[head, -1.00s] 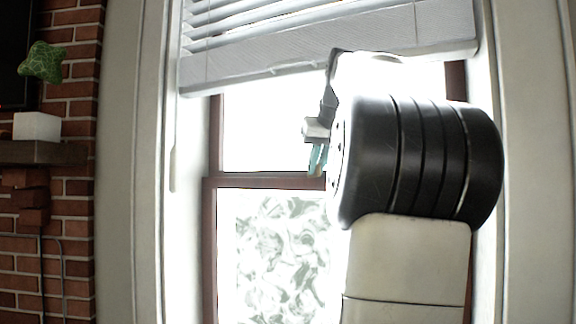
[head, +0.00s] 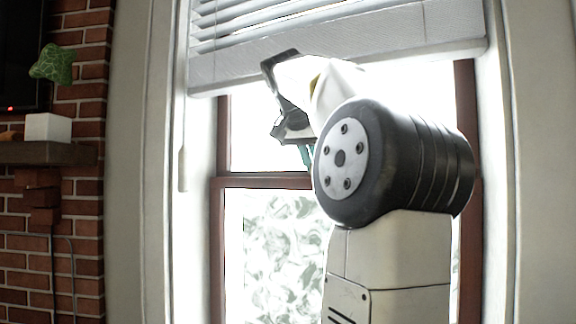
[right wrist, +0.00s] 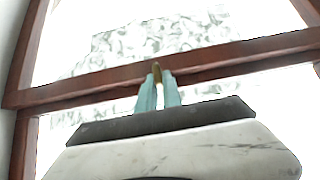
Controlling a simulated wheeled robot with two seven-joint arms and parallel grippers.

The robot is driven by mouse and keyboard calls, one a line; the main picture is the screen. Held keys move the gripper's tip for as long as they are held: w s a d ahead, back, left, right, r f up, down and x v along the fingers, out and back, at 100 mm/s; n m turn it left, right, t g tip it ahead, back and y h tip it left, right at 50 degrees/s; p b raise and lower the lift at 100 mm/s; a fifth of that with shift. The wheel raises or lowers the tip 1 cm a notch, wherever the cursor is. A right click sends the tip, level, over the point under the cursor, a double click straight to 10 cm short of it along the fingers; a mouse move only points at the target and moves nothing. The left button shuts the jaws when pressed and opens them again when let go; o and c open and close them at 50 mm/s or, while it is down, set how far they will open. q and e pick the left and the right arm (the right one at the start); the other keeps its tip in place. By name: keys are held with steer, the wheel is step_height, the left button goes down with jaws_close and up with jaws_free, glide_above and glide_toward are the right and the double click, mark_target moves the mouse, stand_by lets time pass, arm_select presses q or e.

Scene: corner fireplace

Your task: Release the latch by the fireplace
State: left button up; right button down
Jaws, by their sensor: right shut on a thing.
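The latch (right wrist: 156,70) is a small brass-coloured piece on the red-brown middle rail (right wrist: 100,82) of the window, seen in the right wrist view. My right gripper (right wrist: 159,82) has its teal fingers close together at the rail, shut on the latch. In the head view my right gripper (head: 306,157) is just above the same rail, partly behind my own arm. I cannot make out the latch in that view. My left gripper is not in view.
A white blind (head: 340,45) hangs over the window top, close above my arm. Window trim (head: 140,160) stands on the left.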

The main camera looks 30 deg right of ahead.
steer(key=shift+w+a, duration=0.1)
stand_by(0.5)
steer(key=c, duration=1.5)
jaws_free()
steer(key=v, duration=0.7)
steer(key=shift+a+r, duration=0.25)
steer(key=shift+a, duration=0.1)
